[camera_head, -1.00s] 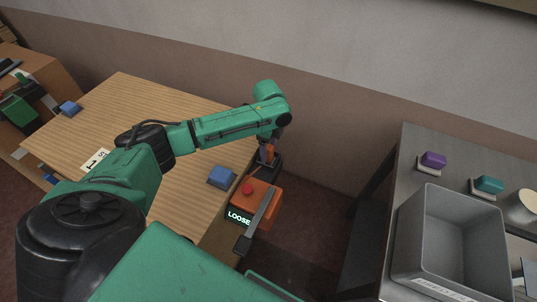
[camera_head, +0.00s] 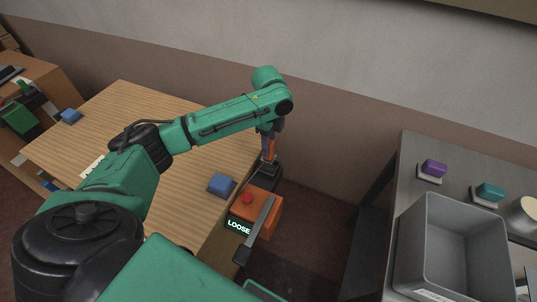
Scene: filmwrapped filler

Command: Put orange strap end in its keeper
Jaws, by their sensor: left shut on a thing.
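My left gripper (camera_head: 268,164) points down behind the orange box (camera_head: 261,210) at the table's right edge. It is shut on a small orange piece (camera_head: 269,149), seemingly the orange strap end. The fingers are small and dark, so the exact grip is hard to see. Dark parts lie just below the hand, and I cannot tell a keeper apart from them. The orange box has a red button (camera_head: 247,199), a grey bar (camera_head: 261,219) across it and a display (camera_head: 238,228) reading LOOSE. My right gripper is not in view.
A blue block (camera_head: 222,184) sits on the wooden table (camera_head: 190,170) left of the box. Another blue block (camera_head: 70,116) is at the far left. A metal table (camera_head: 410,170) at right bears a grey bin (camera_head: 433,225), a purple block (camera_head: 434,167) and a teal block (camera_head: 489,191).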

